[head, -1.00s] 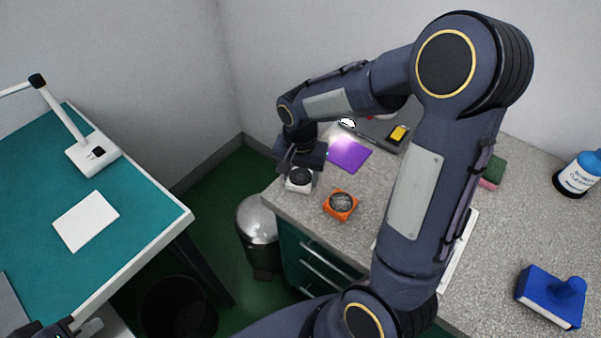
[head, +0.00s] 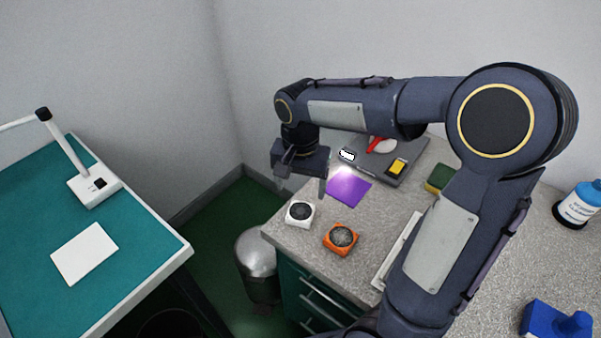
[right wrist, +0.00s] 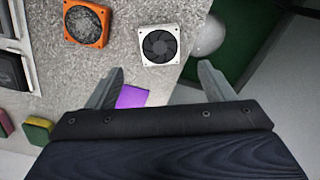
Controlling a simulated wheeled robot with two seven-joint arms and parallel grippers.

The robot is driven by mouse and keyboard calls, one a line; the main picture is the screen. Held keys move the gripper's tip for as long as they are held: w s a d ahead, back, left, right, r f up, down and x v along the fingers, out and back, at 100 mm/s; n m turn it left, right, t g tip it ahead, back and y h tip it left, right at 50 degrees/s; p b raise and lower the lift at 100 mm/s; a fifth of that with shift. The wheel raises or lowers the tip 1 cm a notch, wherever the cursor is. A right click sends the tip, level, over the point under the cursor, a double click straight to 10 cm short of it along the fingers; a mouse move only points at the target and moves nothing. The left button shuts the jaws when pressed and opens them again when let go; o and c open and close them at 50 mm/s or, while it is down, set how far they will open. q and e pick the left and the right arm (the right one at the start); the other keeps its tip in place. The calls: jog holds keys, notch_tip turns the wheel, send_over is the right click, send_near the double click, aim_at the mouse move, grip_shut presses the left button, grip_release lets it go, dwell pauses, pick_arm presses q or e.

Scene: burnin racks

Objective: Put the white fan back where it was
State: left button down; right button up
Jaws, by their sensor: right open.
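The white fan (head: 300,213) lies flat on the speckled grey countertop, near its front left corner. It also shows in the right wrist view (right wrist: 159,44), with a dark round rotor. My right gripper (head: 300,185) is open and empty, above and behind the fan and clear of it. In the right wrist view its two fingers (right wrist: 160,75) stand wide apart, with the fan beyond their tips. A purple square (head: 348,189) lies on the counter behind the fan. My left gripper is not in view.
An orange fan (head: 341,239) sits just right of the white one. A grey tray (head: 376,172) with a yellow-and-black item stands behind. A sponge (head: 440,178), a blue stamp-like block (head: 555,322) and a bottle (head: 579,204) are to the right. A metal bin (head: 258,258) stands below.

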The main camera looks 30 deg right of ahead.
jog(key=s+a+r+n+t+y, duration=0.1)
jog(key=s+a+n+t+y, duration=0.1)
jog(key=s, duration=0.6)
jog(key=s+a+r+n+t+y, duration=0.1)
jog(key=s+a+n+t, duration=0.1)
jog(key=s+n, duration=0.3)
jog(key=shift+s+r+t+y, duration=0.4)
jog(key=shift+s+t, duration=0.4)
jog(key=shift+s, duration=1.2)
